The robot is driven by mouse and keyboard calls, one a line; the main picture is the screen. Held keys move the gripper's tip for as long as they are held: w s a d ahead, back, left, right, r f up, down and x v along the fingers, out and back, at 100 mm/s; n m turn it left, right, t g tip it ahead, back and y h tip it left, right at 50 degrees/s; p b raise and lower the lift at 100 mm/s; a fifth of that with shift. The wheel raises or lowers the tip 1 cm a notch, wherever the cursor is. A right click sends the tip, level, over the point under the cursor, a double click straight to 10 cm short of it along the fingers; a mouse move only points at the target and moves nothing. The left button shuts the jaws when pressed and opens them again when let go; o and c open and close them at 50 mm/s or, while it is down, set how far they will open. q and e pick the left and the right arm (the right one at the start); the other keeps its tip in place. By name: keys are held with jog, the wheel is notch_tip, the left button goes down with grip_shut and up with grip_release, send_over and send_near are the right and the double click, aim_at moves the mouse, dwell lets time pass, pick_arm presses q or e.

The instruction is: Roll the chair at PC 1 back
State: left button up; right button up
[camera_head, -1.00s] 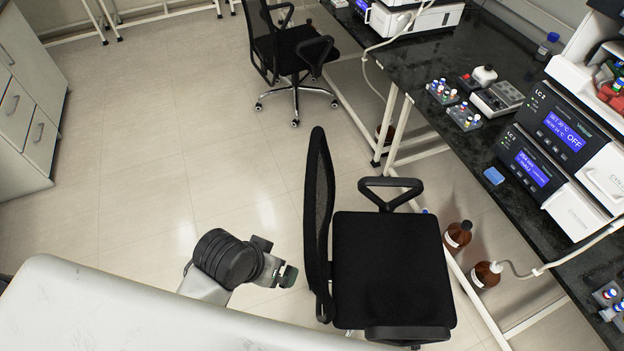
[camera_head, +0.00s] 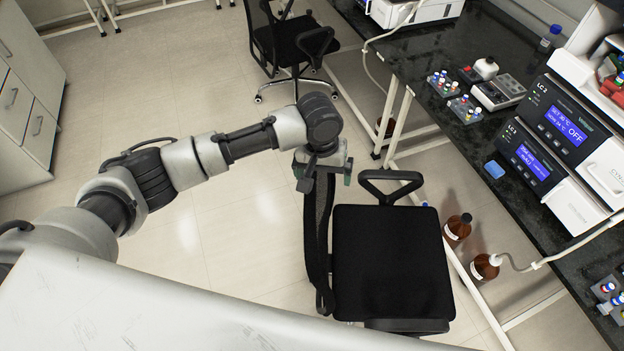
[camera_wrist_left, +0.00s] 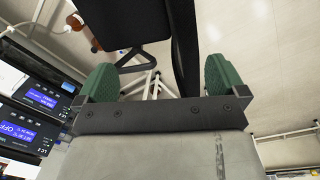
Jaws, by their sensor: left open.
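A black office chair (camera_head: 392,262) stands nearest me, its seat facing the dark bench and its mesh backrest (camera_head: 317,235) upright on the left. My left gripper (camera_head: 328,170) is over the top of this backrest and hides part of it. In the left wrist view the open gripper (camera_wrist_left: 160,80) has its green fingers apart, and the backrest (camera_wrist_left: 184,45) shows in the gap, closer to one finger. Contact cannot be made out. No PC label shows on the chair. My right gripper is out of view.
A second black chair (camera_head: 295,45) stands farther back. The dark bench (camera_head: 430,130) on the right carries instruments and vial racks. Brown bottles (camera_head: 457,229) stand on the floor beside the near chair. The floor (camera_head: 180,90) to the left is clear up to white drawers (camera_head: 28,110).

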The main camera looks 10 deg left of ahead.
pick_arm(q)
jog(key=w+a, duration=0.1)
jog(key=w+a+r+n, duration=0.1)
jog(key=w+a+n+y, duration=0.1)
jog(key=shift+w+a+r, duration=0.2)
jog(key=shift+w+r, duration=0.1)
jog(key=shift+r, duration=0.05)
notch_tip(320, 180, down, 7)
jog(key=b, duration=0.6)
jog(key=shift+r+b, duration=0.1)
jog(key=shift+b, duration=0.2)
jog(key=shift+f+b, duration=0.5)
jog(key=shift+f, duration=2.4)
